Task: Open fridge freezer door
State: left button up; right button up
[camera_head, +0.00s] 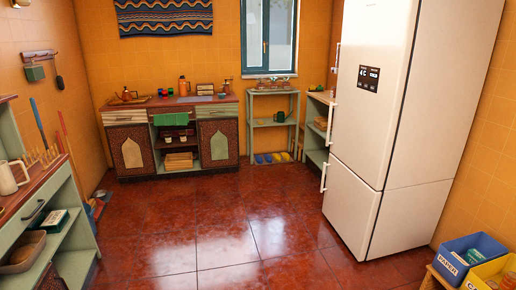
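A tall white fridge freezer (385,100) stands on the right side of the room, near the right wall. Its upper door (376,120) and its shorter lower door (348,205) both look shut, with a thin seam between them. A dark display panel is on the upper door. A long vertical handle (331,123) is on the left edge of the upper door, and a shorter handle (323,177) is on the left edge of the lower door. Neither of my grippers is in view.
The red tiled floor (220,245) is clear in the middle and before the fridge. A wooden counter (172,140) and a green shelf (270,125) stand at the back. A shelf unit (45,220) lines the left. Blue (470,255) and yellow crates sit at lower right.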

aim_at(353, 206)
jog(key=i, duration=2.25)
jog(key=j+u, duration=0.05)
jog(key=j, duration=0.05)
